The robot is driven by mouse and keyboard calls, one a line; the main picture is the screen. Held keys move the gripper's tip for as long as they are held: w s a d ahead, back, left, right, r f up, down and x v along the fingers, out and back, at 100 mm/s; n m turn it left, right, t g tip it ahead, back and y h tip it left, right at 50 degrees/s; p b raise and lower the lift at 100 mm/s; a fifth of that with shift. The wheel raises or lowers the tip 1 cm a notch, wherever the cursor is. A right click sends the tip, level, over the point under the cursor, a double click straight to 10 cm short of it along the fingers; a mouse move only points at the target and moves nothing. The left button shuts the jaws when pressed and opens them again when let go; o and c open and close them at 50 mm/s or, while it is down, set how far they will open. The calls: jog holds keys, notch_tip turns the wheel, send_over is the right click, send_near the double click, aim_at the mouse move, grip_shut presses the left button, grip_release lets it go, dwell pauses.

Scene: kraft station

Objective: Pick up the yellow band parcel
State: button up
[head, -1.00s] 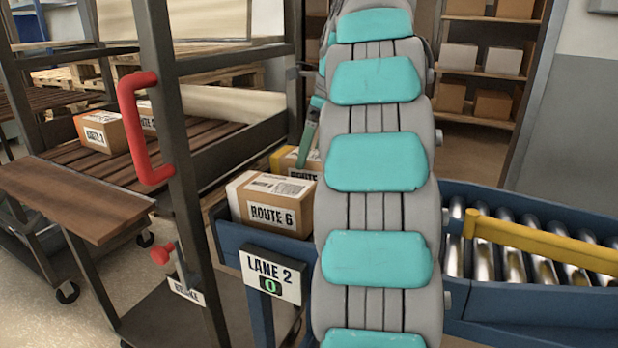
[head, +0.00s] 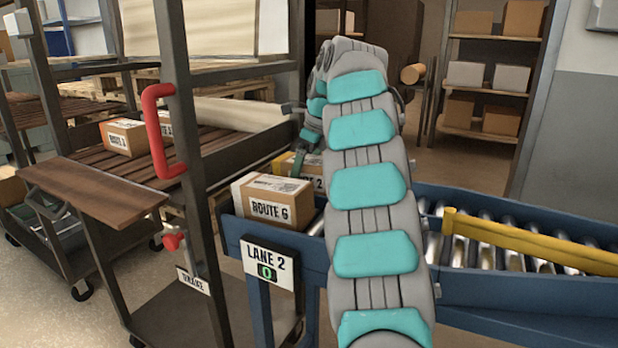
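The yellow band parcel (head: 283,162) is a brown box with a yellow left part and a partly covered route label. It sits on the lane 2 conveyor, behind the ROUTE 6 parcel (head: 270,199), which has a whitish band. My arm rises through the middle of the head view and bends over to the left. My gripper (head: 299,158) is at its far end, at the yellow band parcel. A dark green finger shows in front of or against that parcel. The rest of the gripper is hidden by my arm, so its opening and any contact are unclear.
A LANE 2 sign (head: 269,264) hangs on the blue conveyor frame. A yellow bar (head: 530,243) crosses the rollers at right. Shelves (head: 490,90) stand behind.

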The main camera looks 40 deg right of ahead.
jog(key=c, duration=1.5)
